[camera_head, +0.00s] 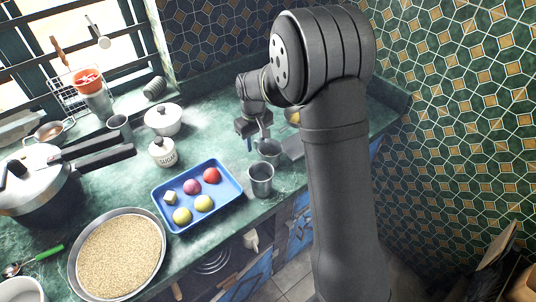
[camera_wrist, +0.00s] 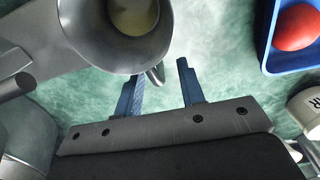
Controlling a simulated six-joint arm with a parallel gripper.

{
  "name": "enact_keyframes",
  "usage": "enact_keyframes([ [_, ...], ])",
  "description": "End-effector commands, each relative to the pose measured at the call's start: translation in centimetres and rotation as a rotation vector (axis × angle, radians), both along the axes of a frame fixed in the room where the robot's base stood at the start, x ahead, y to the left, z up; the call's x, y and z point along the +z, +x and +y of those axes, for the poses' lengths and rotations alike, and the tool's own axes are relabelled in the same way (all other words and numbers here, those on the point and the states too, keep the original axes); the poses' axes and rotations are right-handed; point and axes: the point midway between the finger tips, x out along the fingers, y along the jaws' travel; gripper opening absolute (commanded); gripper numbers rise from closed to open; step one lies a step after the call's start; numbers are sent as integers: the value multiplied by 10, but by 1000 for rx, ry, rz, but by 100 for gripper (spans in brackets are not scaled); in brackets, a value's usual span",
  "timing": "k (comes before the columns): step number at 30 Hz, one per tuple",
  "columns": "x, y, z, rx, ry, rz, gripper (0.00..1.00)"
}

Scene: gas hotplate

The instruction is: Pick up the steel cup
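Two steel cups stand on the green counter right of the blue tray in the head view: a front cup (camera_head: 261,182) and a rear cup (camera_head: 270,152) close to my gripper (camera_head: 255,138). I cannot tell which one the task means. In the wrist view my gripper (camera_wrist: 160,75) has its two blue fingers apart, with counter showing between them. A grey metal cup (camera_wrist: 85,18) with a yellowish inside fills the upper left there, just beyond the left finger. A small curved handle-like piece (camera_wrist: 155,76) shows between the fingertips. Nothing is clearly gripped.
The blue tray (camera_head: 181,228) holds several round foods and a pale cube. A sugar jar (camera_head: 163,154) and lidded white pot (camera_head: 163,120) stand behind it. A pan of grain (camera_head: 120,252) and a pressure cooker (camera_head: 33,180) are left. Tiled walls close off the back and right.

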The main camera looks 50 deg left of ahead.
Motion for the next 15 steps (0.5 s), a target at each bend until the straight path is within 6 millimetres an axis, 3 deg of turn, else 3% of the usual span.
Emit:
enact_keyframes([
  [3, -10, 0, 0, 0, 0, 0, 36],
  [10, -10, 0, 0, 0, 0, 0, 36],
  [15, -10, 0, 0, 0, 1, 0, 3],
])
